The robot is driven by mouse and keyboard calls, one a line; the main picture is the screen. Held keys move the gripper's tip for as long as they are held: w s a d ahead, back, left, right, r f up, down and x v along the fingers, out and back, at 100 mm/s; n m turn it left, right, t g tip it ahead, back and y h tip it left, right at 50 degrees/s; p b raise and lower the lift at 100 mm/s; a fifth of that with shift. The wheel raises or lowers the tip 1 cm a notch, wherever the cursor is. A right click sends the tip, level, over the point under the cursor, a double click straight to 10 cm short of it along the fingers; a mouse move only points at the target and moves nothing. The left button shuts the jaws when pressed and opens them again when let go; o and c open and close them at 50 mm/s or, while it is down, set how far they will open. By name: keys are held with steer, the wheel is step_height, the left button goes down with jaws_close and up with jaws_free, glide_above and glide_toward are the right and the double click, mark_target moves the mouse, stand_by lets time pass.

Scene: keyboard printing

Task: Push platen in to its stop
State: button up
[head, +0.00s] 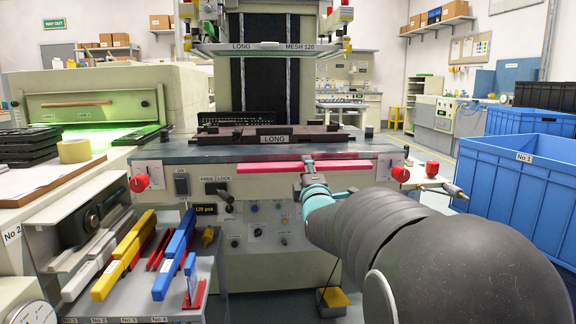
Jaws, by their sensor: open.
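The platen (190,153) is a wide dark grey slab, with red smears toward its right, on the printing machine under the raised screen frame. A dark fixture labelled LONG (275,139) lies on top of it. A pink-red bar (262,167) runs along the platen's front. My gripper (308,166) is open at the right half of this bar, its tips close to the bar's front. I cannot tell whether they touch. My arm comes in from the lower right and hides part of the machine's front. The platen's stop is not discernible.
The screen frame marked LONG MESH 120 (272,47) hangs above the platen. Red knobs sit at the left (139,183) and right (401,174) of the platen. A FREE/LOCK lever (217,188) is below. A squeegee rack (140,300) stands lower left; blue crates (520,170) stand right.

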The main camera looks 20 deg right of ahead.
mark_target(293, 154)
steer(key=shift+x, duration=1.25)
jaws_close()
